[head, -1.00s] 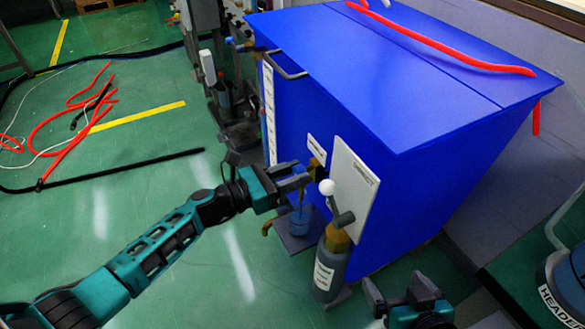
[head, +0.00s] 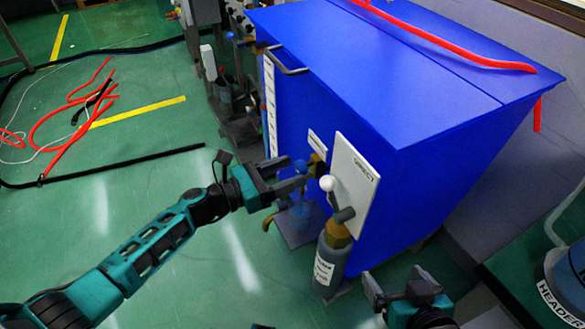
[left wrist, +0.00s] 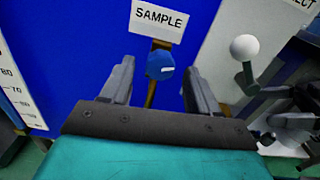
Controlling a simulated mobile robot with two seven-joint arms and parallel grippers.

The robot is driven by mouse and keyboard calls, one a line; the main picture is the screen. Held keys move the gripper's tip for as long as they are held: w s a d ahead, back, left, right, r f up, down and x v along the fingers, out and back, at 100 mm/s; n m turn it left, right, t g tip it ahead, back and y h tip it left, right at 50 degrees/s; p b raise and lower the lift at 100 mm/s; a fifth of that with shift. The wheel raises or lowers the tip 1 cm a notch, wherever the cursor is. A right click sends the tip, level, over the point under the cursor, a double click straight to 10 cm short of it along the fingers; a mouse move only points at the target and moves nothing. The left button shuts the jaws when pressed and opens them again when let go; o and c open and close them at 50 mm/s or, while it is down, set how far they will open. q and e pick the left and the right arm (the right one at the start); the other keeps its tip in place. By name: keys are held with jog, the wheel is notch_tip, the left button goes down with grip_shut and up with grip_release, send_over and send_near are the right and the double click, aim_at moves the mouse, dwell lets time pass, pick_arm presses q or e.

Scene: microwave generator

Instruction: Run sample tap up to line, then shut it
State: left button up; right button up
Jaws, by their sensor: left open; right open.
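The sample tap has a round blue knob (left wrist: 160,66) on a brass body, below the SAMPLE label (left wrist: 159,17) on the blue cabinet. In the head view the blue knob (head: 300,167) is just off my left gripper's fingertips. My left gripper (head: 294,178) is open; in the left wrist view the knob shows between and beyond its spread fingers, apart from them. A bluish container (head: 301,214) stands under the tap; its line and fill level are too small to tell. My right gripper (head: 402,287) is open and empty at the lower right.
A white-ball lever (head: 328,183) and a white DIRECT panel (head: 356,180) are close to the right of the tap. A grey bottle (head: 328,268) stands below them. The blue cabinet (head: 390,85) fills the middle. Green floor on the left is mostly clear, with red hose (head: 60,135).

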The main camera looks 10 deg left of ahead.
pick_arm(q)
jog(key=p+v, duration=0.1)
jog(key=v, duration=1)
dwell(0.5)
